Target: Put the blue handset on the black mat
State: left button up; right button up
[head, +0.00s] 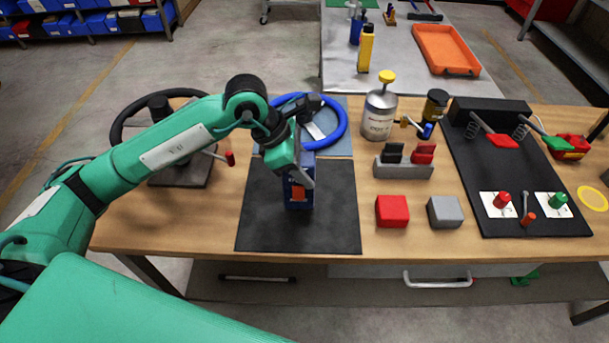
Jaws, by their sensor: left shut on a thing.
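The blue handset (292,203), dark blue with an orange patch on its face, is upright over the middle of the black mat (262,225). My left gripper (300,176) reaches in from the left and is shut on the upper part of the handset, partly hiding it. I cannot tell whether the handset's lower end touches the mat or hangs just above it. The mat lies flat on the wooden table, otherwise bare. My right gripper is out of view.
A blue steering wheel (342,128) stands behind the mat, a black wheel (120,121) to its left. Right of the mat are a red block (392,211), a grey block (444,211), a silver canister (379,118) and a black pedal board (478,185).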

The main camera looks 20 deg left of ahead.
pick_arm(q)
notch_tip(320, 180, down, 2)
jog(key=shift+f, duration=0.25)
jog(key=shift+f+p, duration=0.3)
jog(key=shift+f, duration=0.2)
jog(key=o, duration=1.2)
jog(key=shift+o, duration=0.2)
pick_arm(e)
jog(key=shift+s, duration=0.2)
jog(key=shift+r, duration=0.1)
